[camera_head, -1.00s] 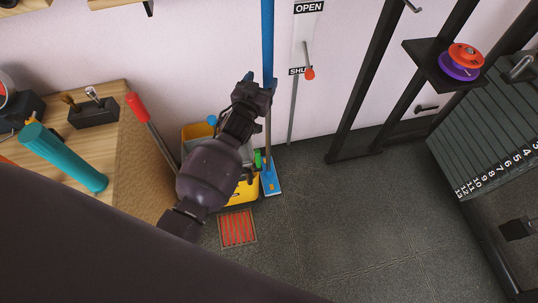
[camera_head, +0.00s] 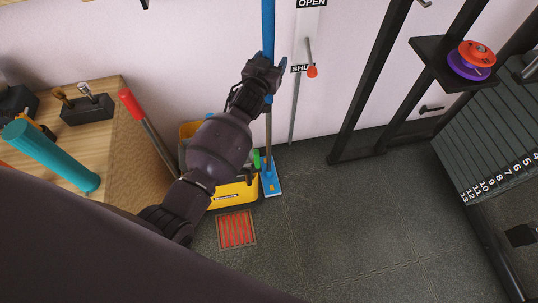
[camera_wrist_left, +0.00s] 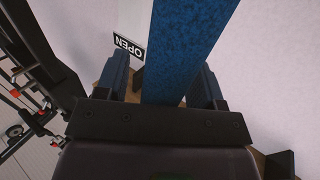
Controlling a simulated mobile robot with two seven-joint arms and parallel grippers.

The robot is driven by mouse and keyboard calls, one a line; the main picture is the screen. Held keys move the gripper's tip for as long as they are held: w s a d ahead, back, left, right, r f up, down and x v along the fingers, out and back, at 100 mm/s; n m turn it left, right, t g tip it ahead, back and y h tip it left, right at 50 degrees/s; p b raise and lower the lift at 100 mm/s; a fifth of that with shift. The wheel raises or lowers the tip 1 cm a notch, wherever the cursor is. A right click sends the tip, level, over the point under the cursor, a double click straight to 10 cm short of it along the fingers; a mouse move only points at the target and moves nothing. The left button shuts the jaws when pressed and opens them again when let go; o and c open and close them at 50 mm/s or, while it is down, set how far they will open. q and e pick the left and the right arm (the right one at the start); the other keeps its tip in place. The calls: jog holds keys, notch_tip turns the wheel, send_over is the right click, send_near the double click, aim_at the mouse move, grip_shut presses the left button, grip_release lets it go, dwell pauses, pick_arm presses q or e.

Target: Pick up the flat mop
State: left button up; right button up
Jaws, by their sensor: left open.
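The flat mop (camera_head: 268,30) stands upright by the wall, with a long blue handle and a flat blue head (camera_head: 271,182) on the floor beside the yellow bucket. My left gripper (camera_head: 266,70) is at the upper part of the handle. In the left wrist view the blue handle (camera_wrist_left: 185,45) passes between the two open fingers (camera_wrist_left: 162,80), with a finger on each side. Whether the fingers touch it I cannot tell. My right gripper is not in view.
A yellow bucket (camera_head: 236,193) stands behind my left arm, next to a wooden bench (camera_head: 125,165) with a teal cylinder (camera_head: 55,158). A lever (camera_head: 311,70) on the wall is right of the mop. A black rack (camera_head: 350,100) stands farther right.

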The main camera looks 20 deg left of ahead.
pick_arm(q)
jog(key=shift+r, duration=0.15)
jog(key=c, duration=1.1)
